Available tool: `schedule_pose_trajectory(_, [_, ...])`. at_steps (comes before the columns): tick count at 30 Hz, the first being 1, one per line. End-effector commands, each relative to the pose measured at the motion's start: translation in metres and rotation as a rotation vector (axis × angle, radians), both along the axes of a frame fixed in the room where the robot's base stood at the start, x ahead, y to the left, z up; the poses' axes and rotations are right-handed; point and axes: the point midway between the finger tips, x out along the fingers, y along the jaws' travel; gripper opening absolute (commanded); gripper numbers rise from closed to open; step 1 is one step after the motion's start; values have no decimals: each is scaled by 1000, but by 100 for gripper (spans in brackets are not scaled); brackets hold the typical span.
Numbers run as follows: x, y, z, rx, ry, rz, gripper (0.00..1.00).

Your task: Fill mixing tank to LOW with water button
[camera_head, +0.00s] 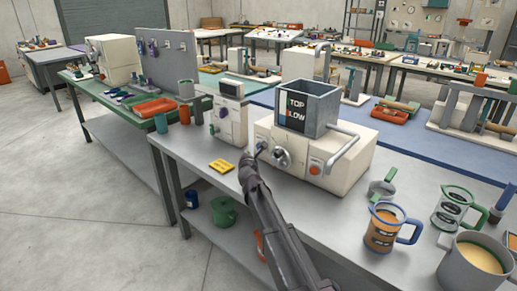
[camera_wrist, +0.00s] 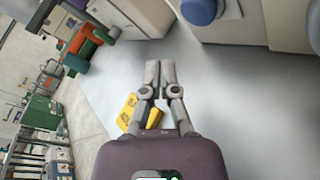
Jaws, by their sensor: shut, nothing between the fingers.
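The machine's front has a small dark blue button (camera_head: 262,147) at the left, a round metal knob (camera_head: 281,157) and an orange button (camera_head: 315,170). No label shows which is the water button. My gripper (camera_head: 246,158) is shut and empty, just left of the blue button. In the wrist view its fingertips (camera_wrist: 159,66) point at the bench below a round blue button (camera_wrist: 200,9). The water level inside is hidden.
A yellow label (camera_head: 222,166) lies on the bench left of my gripper; it also shows in the wrist view (camera_wrist: 140,112). A smaller white device (camera_head: 230,120) stands behind. Mugs (camera_head: 390,228) and a grey jug (camera_head: 472,262) stand at the right.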

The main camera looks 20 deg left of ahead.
Motion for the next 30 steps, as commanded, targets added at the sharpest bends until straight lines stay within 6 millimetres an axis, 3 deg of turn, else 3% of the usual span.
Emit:
schedule_pose_trajectory(6, [-12,5,0,0,0,0,0])
schedule_pose_trajectory(30, [-12,5,0,0,0,0,0])
